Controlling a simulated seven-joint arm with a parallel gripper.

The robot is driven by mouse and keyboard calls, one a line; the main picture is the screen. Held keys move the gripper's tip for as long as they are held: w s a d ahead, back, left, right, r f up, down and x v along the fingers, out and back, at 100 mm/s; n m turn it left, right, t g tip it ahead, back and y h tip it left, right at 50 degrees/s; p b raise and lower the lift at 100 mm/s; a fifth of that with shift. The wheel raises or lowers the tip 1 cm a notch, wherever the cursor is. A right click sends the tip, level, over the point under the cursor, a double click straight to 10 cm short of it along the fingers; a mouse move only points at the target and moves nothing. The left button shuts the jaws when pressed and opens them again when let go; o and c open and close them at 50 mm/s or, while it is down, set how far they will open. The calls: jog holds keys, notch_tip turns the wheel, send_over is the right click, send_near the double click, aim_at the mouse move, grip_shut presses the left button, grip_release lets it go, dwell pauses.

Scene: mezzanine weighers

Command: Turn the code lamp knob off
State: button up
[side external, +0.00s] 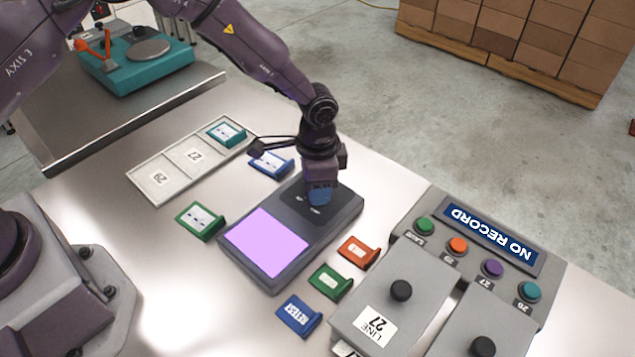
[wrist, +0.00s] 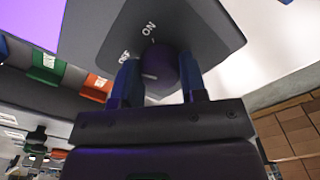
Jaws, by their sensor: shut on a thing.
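The code lamp (side external: 290,230) is a dark grey box on the steel table, with a lit violet panel (side external: 265,243) on its near left part. Its round dark knob (wrist: 159,70) shows in the wrist view, with a pale pointer mark and the words ON and OFF on the plate beside it. My gripper (side external: 318,195) points down over the far right part of the lamp. In the wrist view my gripper (wrist: 160,80) has its blue fingers on either side of the knob, shut on it. The knob is hidden by the fingers in the side view.
Green (side external: 200,220), blue (side external: 299,315) and orange (side external: 359,252) tags lie around the lamp. A numbered tray (side external: 160,180) lies at left. A grey console (side external: 470,260) with coloured buttons and a "NO RECORD" display stands at right. A teal scale (side external: 135,65) stands at the back left.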

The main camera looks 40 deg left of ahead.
jog(key=shift+n, duration=1.6)
jog(key=shift+r+n, duration=0.1)
jog(key=shift+n, duration=0.2)
jog(key=o, duration=0.9)
jog(key=shift+o, duration=0.2)
notch_tip(320, 180, up, 13)
